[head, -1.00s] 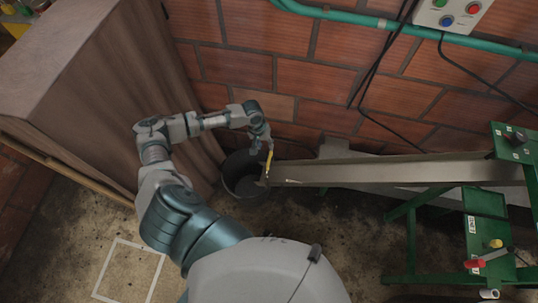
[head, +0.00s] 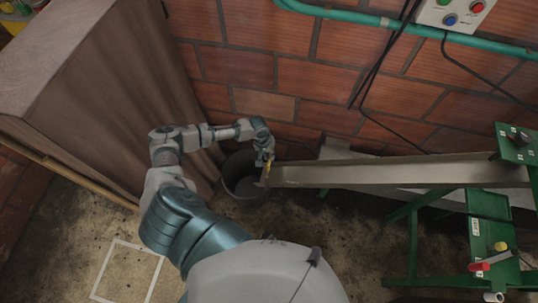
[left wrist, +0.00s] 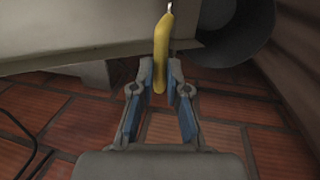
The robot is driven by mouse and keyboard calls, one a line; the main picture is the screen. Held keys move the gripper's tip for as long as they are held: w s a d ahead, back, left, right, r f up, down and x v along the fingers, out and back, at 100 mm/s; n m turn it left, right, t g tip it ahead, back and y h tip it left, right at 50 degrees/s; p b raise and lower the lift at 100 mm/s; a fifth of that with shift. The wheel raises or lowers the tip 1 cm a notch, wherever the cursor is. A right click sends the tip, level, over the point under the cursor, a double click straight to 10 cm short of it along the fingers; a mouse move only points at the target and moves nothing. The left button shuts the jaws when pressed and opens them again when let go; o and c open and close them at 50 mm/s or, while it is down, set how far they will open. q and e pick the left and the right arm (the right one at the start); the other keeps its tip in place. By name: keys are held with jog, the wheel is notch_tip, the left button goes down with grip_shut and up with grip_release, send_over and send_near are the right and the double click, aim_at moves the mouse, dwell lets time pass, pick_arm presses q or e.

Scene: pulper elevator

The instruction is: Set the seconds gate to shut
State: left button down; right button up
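A long metal chute (head: 390,173) slopes along the brick wall. A yellow lever handle (left wrist: 162,50), which looks like the seconds gate's handle, stands at its left end. In the head view the handle (head: 267,165) is largely covered by my left gripper (head: 265,157). In the left wrist view my left gripper (left wrist: 161,78) is open, with its fingers on either side of the handle's free end. I cannot tell whether either finger touches it. The gate plate itself cannot be made out clearly. My right gripper is not in view.
A dark bucket (head: 240,180) stands below the chute's left end. A brown cabinet-like block (head: 100,80) stands at left, close to my left arm. A green stand (head: 480,225) with levers is at right. A control box (head: 455,12) hangs on the wall.

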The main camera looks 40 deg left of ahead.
pick_arm(q)
jog(key=shift+f, duration=0.1)
notch_tip(320, 180, down, 6)
jog(key=shift+f+b, duration=0.15)
jog(key=shift+b, duration=0.75)
jog(key=shift+s+f, duration=0.15)
jog(key=shift+f, duration=0.2)
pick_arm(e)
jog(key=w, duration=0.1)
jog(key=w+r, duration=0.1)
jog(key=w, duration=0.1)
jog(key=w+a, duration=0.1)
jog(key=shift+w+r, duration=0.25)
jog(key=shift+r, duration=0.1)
pick_arm(q)
jog(key=c, duration=1.2)
grip_release()
jog(key=shift+f, duration=0.1)
jog(key=shift+a, duration=0.1)
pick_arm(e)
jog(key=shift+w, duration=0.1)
